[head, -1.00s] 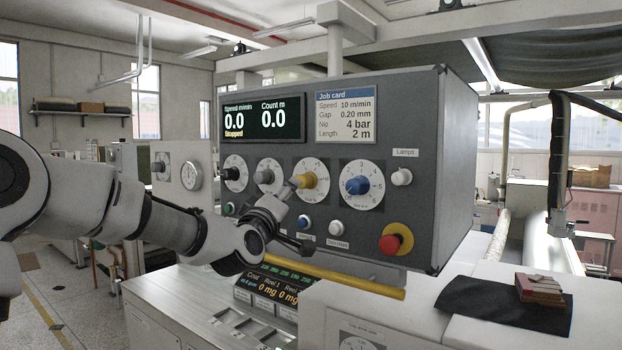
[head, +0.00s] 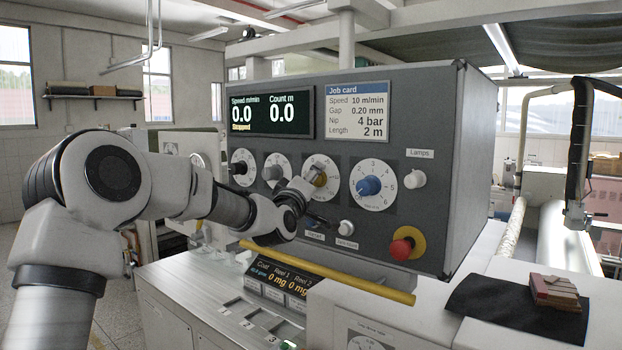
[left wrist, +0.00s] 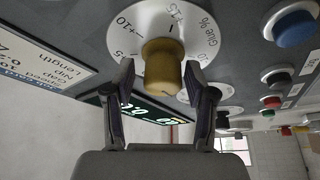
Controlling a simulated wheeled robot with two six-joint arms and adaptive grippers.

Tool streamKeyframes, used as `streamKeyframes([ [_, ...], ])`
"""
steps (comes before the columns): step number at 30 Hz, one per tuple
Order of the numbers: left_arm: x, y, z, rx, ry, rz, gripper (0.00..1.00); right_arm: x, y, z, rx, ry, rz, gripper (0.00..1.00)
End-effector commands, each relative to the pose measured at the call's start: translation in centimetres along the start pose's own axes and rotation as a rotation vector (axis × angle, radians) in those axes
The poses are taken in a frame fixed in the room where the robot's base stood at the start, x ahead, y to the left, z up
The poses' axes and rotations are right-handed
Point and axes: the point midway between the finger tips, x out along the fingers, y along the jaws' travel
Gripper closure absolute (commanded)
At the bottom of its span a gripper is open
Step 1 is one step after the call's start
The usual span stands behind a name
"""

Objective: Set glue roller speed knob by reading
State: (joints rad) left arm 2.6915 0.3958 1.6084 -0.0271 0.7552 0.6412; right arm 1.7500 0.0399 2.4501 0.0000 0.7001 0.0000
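The yellow knob (head: 320,178) sits on a white dial in the panel's row of knobs. In the left wrist view the yellow knob (left wrist: 162,66) stands on a dial marked "Glue %" (left wrist: 204,30). My left gripper (head: 311,186) is at this knob. In the left wrist view its fingers (left wrist: 158,78) are apart, one on each side of the knob, with a gap at the left finger; contact at the right finger is unclear. The job card (head: 357,111) reads Speed 10 m/min, Gap 0.20 mm, Nip 4 bar, Length 2 m. The display (head: 265,111) reads 0.0, 0.0, Stopped. My right gripper is not in view.
A black knob (head: 239,168), a grey knob (head: 271,173) and a blue knob (head: 369,186) share the row. A red button on a yellow base (head: 405,243) is lower right. A yellow bar (head: 350,281) runs below the panel. Small push buttons (head: 346,228) lie beneath the dials.

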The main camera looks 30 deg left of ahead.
Motion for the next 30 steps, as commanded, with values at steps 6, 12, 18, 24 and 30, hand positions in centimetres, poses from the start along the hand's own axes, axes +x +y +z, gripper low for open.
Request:
streamKeyframes([
  [6, 0.0, 0.0, 0.0, 0.0, 0.001, 0.001, 0.98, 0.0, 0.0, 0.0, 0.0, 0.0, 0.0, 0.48],
  [12, 0.0, 0.1, -0.1, 0.003, 0.003, 0.003, 0.98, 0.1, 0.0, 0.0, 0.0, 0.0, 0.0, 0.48],
  [18, 0.0, -0.1, -0.1, 0.033, 0.005, 0.017, 0.98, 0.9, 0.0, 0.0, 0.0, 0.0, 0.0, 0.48],
  [24, -0.1, -0.2, 0.0, 0.119, 0.008, 0.055, 0.98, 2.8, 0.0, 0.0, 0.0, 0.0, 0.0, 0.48],
  [30, -0.2, -0.4, 0.1, 0.261, 0.008, 0.113, 0.98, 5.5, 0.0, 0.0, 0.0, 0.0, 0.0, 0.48],
])
